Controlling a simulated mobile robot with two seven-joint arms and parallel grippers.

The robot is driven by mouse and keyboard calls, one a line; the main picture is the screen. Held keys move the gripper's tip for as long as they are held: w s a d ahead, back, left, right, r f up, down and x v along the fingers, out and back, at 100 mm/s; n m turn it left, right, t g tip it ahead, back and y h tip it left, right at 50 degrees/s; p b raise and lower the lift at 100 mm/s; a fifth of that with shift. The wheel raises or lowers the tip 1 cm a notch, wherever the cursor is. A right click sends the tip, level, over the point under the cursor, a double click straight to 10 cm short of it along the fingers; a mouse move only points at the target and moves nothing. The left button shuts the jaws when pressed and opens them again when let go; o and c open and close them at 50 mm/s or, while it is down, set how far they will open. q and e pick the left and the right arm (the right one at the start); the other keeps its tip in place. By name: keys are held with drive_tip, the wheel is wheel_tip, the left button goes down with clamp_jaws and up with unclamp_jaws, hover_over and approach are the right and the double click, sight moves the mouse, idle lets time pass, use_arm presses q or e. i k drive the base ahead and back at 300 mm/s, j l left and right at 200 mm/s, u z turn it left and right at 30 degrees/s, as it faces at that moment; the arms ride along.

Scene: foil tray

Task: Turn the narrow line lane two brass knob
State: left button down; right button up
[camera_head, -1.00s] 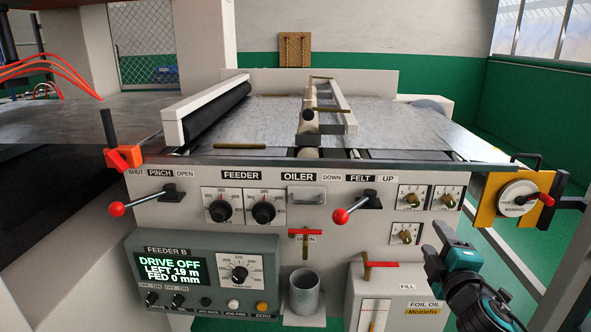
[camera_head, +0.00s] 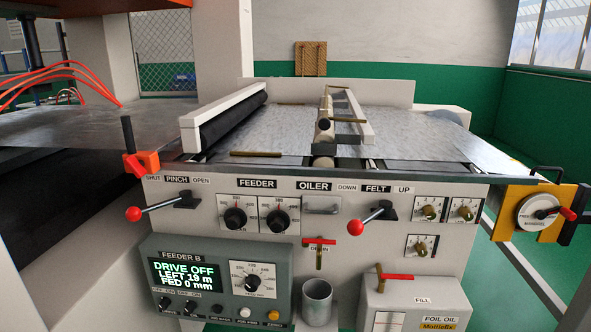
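Three small brass knobs sit on white dial plates at the right of the machine's cream front panel. Two are side by side in the upper row, the left one (camera_head: 428,210) and the right one (camera_head: 465,211). The third knob (camera_head: 421,247) is below the left one. Their labels are too small to read, so I cannot tell which is narrow line lane two. No gripper touches them. Neither of my grippers shows in the head view.
Red-balled levers (camera_head: 355,227) and (camera_head: 133,213) stick out from the panel. Below are a red drain handle (camera_head: 319,241), a metal cup (camera_head: 317,301) and the foil oil box (camera_head: 448,294) with a red lever. A mandrel wheel (camera_head: 537,212) stands at right.

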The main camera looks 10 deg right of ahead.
sight(464, 212)
drive_tip(key=z, duration=1.25)
